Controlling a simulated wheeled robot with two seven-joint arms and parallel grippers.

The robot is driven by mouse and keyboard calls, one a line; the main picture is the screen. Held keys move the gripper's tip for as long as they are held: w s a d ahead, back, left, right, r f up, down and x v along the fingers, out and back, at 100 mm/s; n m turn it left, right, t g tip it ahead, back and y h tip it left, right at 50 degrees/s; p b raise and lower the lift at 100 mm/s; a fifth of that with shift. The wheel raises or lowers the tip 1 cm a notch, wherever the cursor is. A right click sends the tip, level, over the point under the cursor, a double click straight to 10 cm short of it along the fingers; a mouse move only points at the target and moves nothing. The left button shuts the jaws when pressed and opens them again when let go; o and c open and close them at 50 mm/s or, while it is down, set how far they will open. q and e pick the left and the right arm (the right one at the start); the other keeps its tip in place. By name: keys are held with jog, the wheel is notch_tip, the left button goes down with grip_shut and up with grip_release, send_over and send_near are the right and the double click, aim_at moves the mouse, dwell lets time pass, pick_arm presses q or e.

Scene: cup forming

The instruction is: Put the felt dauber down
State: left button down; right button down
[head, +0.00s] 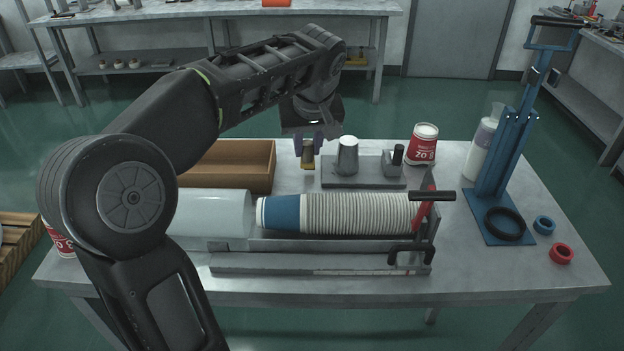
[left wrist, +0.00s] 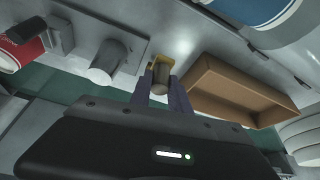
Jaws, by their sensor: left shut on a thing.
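The felt dauber (head: 308,149) is a small brownish block between the purple-grey fingers of my left gripper (head: 308,145). The gripper is shut on it and points down over the back middle of the table, between the brown tray and the metal cone. In the left wrist view the dauber (left wrist: 161,76) sits between the fingertips (left wrist: 162,84). A small yellow piece (head: 307,166) shows just below it; I cannot tell whether the dauber touches it. My right gripper is not in view.
A brown open tray (head: 230,182) lies left of the gripper. A metal cone (head: 347,155) on a grey plate stands close right. A row of nested paper cups (head: 355,213) lies in front. A red-white tub (head: 423,150) and blue press (head: 497,160) stand at right.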

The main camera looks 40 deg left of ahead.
aim_at(309, 164)
pick_arm(q)
jog(key=shift+f, duration=1.55)
jog(key=shift+f, duration=1.85)
jog(key=shift+f, duration=0.15)
jog(key=c, duration=1.2)
grip_release()
jog(key=shift+c, duration=0.2)
jog(key=shift+r, duration=0.35)
jog(key=v, duration=1.1)
jog(key=shift+r, duration=0.25)
